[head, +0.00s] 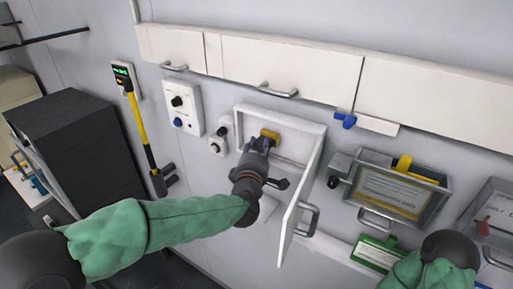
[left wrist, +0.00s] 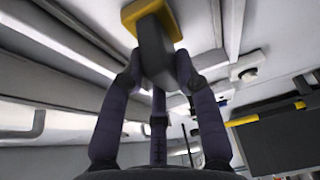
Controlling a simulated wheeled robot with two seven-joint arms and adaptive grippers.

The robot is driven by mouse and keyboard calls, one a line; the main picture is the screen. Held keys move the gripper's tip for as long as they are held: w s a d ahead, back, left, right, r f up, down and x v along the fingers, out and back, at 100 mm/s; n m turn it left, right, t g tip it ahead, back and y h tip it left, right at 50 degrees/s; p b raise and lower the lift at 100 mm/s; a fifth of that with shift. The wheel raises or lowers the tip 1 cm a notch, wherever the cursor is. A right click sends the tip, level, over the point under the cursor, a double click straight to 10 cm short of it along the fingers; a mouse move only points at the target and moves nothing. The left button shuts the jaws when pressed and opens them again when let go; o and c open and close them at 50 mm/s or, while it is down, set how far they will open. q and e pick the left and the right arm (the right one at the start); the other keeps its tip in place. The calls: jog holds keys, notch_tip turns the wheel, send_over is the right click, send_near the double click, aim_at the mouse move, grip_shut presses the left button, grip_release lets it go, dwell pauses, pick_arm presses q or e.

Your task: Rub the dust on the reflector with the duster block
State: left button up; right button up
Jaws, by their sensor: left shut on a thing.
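The duster block (head: 269,134) has a yellow pad and a grey grip. My left gripper (head: 259,146) is shut on it, reaching into an open white wall box (head: 297,124). In the left wrist view the fingers (left wrist: 158,75) close around the grey grip, with the yellow pad (left wrist: 140,12) beyond them. I cannot pick out the reflector or its dust; my gripper and the block cover part of the box's inside. I cannot tell whether the pad touches the back. My right gripper is out of view.
The box's door (head: 300,190) stands open to the right of my left forearm. A control panel (head: 182,108) and a small knob unit (head: 217,143) are on the left. White cabinets (head: 290,68) run above. A framed case (head: 399,188) is on the right.

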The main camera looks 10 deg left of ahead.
pick_arm(q)
jog(key=shift+w+a+b, duration=0.25)
jog(key=shift+a+b, duration=0.3)
jog(key=shift+a, duration=0.05)
jog(key=shift+w+a+b, duration=0.2)
jog(key=shift+a+b, duration=0.3)
jog(key=shift+a, duration=0.15)
jog(key=shift+w+a+b, duration=0.25)
jog(key=shift+a+b, duration=0.3)
jog(key=shift+a, duration=0.05)
jog(key=shift+r, duration=0.1)
jog(key=shift+s+a+b, duration=0.3)
jog(key=shift+s, duration=0.6)
jog(key=shift+s+a+b, duration=0.25)
jog(key=shift+s+a, duration=0.1)
jog(key=shift+s, duration=0.55)
jog(key=shift+s+a+b, duration=0.3)
jog(key=shift+s, duration=0.6)
jog(key=shift+s+a+b, duration=0.25)
jog(key=shift+s+a, duration=0.05)
jog(key=shift+s, duration=0.4)
jog(key=shift+s+a+b, duration=0.2)
jog(key=shift+s+a, duration=0.05)
jog(key=shift+s, duration=0.4)
